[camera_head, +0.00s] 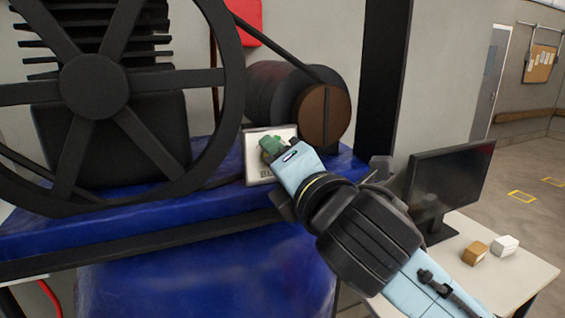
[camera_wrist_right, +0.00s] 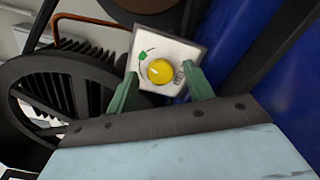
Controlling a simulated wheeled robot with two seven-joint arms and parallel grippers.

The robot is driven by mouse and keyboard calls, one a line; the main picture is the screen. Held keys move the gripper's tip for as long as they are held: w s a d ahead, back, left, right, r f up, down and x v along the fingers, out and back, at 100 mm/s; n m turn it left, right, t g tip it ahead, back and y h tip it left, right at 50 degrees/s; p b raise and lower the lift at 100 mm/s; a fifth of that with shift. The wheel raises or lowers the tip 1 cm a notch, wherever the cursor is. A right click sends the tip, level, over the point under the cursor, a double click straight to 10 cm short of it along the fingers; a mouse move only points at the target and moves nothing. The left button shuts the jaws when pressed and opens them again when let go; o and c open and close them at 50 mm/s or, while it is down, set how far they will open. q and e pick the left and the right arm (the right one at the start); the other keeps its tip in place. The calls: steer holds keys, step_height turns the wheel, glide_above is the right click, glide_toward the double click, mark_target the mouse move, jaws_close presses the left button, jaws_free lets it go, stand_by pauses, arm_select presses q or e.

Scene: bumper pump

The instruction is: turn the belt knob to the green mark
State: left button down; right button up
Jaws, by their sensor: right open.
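A square white panel (camera_head: 257,170) stands on the blue machine bed, with lettering partly hidden behind my gripper. In the right wrist view the panel (camera_wrist_right: 180,50) shows whole, with a round yellow knob (camera_wrist_right: 160,71) in its middle. A green mark (camera_wrist_right: 143,55) and a thin dark arc lie at the knob's upper left. My right gripper (camera_head: 271,147) is in front of the panel. In the wrist view its green fingers (camera_wrist_right: 162,74) are apart, one on each side of the knob, with no visible contact. My left gripper is not in view.
A large dark spoked wheel (camera_head: 95,87) stands left of the panel, and a motor with a brown pulley (camera_head: 323,115) behind it. A dark post (camera_head: 384,75) rises at right. A table (camera_head: 500,262) holds a monitor (camera_head: 450,180) and two small boxes.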

steer(key=b+v, duration=1.3)
steer(key=b, duration=0.1)
steer(key=shift+s+b, duration=0.2)
steer(key=shift+b, duration=0.2)
steer(key=shift+d, duration=0.1)
